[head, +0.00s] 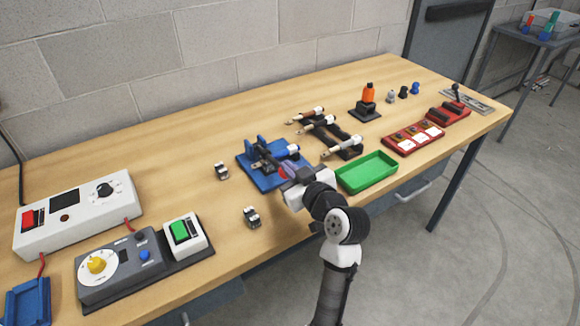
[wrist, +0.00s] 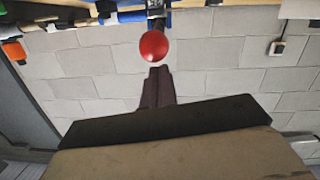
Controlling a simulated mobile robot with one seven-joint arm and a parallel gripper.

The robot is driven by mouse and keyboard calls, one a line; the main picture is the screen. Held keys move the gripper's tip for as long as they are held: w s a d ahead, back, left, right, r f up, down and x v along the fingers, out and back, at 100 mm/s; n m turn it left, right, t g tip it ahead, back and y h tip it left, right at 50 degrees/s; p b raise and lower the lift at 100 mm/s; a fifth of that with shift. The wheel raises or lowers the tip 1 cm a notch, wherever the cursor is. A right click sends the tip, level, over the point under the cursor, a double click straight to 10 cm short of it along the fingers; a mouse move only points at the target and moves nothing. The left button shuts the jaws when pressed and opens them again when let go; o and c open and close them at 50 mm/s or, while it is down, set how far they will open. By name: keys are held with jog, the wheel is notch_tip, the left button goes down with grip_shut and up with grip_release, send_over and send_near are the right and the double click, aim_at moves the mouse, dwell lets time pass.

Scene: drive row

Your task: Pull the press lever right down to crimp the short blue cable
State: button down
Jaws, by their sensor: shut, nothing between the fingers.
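The blue press (head: 245,158) stands on the bench with its dark frame and blue uprights. The lever's red ball knob (wrist: 153,46) is in the wrist view, just beyond my fingertips. My gripper (wrist: 157,72) is shut and empty, its fingers pointing at the knob; a small gap seems to show between them. In the head view my gripper (head: 284,172) is at the press's front right and hides most of the lever.
A green tray (head: 367,173) lies close to the right of my arm. Several cables rest on dark holders (head: 343,150) behind it. Small metal blocks stand left of the press (head: 222,172) and in front (head: 251,216). Control boxes (head: 80,213) fill the left end.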

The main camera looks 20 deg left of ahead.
jog(key=f+b, duration=0.1)
jog(key=b, duration=0.2)
jog(key=shift+s+f, duration=0.1)
jog(key=shift+f, duration=0.2)
jog(key=f+b, duration=0.1)
jog(key=b, duration=0.2)
jog(key=f+t+y+b, duration=0.1)
jog(key=b, duration=0.2)
jog(key=shift+s+d+f, duration=0.1)
jog(key=shift+s+d, duration=0.05)
jog(key=shift+d, duration=0.15)
